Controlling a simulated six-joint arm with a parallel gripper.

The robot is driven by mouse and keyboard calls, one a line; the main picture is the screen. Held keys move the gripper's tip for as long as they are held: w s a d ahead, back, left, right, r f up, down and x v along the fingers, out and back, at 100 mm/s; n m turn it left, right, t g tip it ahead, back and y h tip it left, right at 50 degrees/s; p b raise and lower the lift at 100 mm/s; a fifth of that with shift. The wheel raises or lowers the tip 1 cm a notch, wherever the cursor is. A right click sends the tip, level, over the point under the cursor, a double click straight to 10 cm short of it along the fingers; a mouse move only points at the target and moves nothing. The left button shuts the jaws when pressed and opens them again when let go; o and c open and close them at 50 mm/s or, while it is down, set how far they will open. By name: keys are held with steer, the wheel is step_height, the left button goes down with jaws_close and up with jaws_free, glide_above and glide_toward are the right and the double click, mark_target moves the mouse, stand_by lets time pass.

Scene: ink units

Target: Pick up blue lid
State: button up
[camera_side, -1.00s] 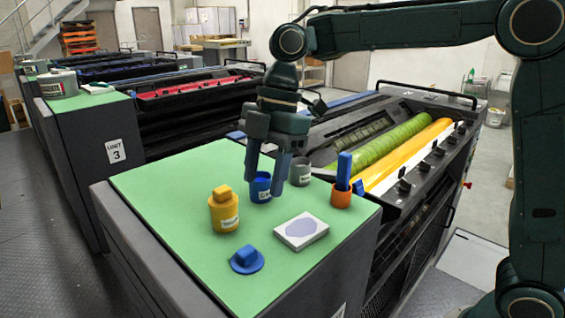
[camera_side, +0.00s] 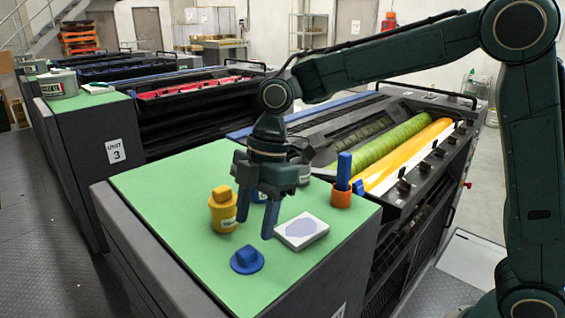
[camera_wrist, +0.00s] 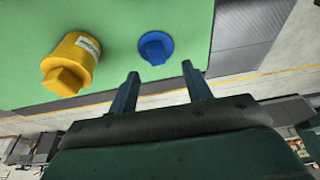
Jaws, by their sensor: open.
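The blue lid (camera_side: 247,260) is a round disc with a raised block grip. It lies on the green top near its front edge. In the wrist view the lid (camera_wrist: 156,47) sits beyond my fingertips, a little left of the gap between them. My gripper (camera_side: 254,228) is open and empty, above the green top, behind the lid and a little to its right. In the wrist view the open fingers (camera_wrist: 162,75) touch nothing. A blue pot (camera_side: 259,196) is mostly hidden behind my gripper.
A yellow pot (camera_side: 222,212) with its lid on stands behind and left of the blue lid. The green top (camera_side: 190,265) is clear left of the lid.

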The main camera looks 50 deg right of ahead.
mark_target(247, 250)
steer(key=shift+a+f, duration=0.1)
steer(key=shift+f, duration=0.35)
steer(key=shift+w+x, duration=0.15)
steer(key=shift+x, duration=1.15)
steer(key=shift+w+x, duration=0.15)
steer(key=shift+x, duration=1.15)
steer(key=c, duration=1.1)
